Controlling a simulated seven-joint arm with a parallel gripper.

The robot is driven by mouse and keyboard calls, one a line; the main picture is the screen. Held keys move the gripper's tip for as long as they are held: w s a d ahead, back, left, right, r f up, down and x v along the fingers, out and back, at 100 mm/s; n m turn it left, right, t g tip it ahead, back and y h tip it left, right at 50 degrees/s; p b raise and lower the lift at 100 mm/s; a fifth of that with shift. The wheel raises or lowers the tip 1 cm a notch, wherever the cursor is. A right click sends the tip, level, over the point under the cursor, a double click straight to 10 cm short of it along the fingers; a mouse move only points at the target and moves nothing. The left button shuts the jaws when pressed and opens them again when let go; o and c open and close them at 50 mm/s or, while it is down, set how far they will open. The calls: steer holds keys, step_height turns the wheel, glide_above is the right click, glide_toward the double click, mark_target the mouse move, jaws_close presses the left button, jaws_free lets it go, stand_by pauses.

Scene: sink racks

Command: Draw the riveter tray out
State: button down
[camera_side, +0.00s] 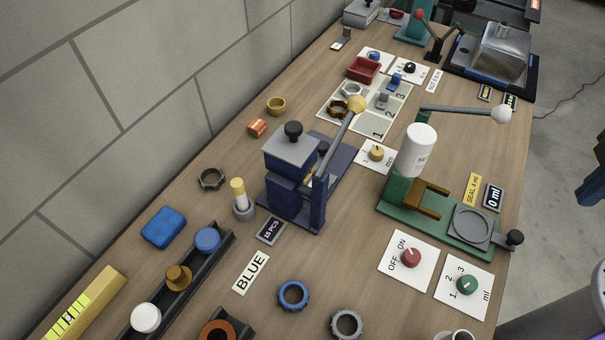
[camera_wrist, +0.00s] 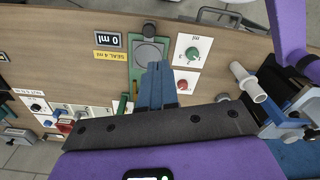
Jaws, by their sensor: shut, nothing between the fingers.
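No label marks the riveter, so I cannot tell which machine it is. The blue lever press (camera_side: 292,175) stands mid-bench, its lever up with a yellow knob. The green station (camera_side: 435,215) carries a white bottle and a round grey plate (camera_side: 472,226) with a black knob (camera_side: 515,237) at its outer end. In the wrist view this plate (camera_wrist: 149,53) lies just beyond my gripper (camera_wrist: 155,72), whose blue fingers are together and empty, covering part of the green station. Another machine (camera_wrist: 290,105), with a white cylinder, is at the right of the wrist view.
Cards with a red knob (camera_side: 411,257) and a green knob (camera_side: 467,285) lie beside the green station. Blue (camera_side: 293,295) and grey (camera_side: 346,323) rings lie at the front. A black rail (camera_side: 195,272) holds coloured parts. A partitioned tray (camera_side: 345,115) sits behind the press.

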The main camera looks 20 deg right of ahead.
stand_by(0.3)
steer(key=c, duration=0.9)
jaws_free()
steer(key=shift+r, duration=0.25)
steer(key=shift+o, duration=0.6)
steer(key=r, duration=0.5)
steer(key=shift+w+a, duration=0.35)
steer(key=shift+a, duration=0.05)
steer(key=w+a+r, duration=0.4)
steer(key=w+a, duration=0.8)
steer(key=a, duration=0.1)
glide_above(321, 145)
step_height(321, 145, down, 5)
steer(key=shift+m, duration=0.3)
step_height(321, 145, down, 23)
steer(key=shift+r, duration=0.1)
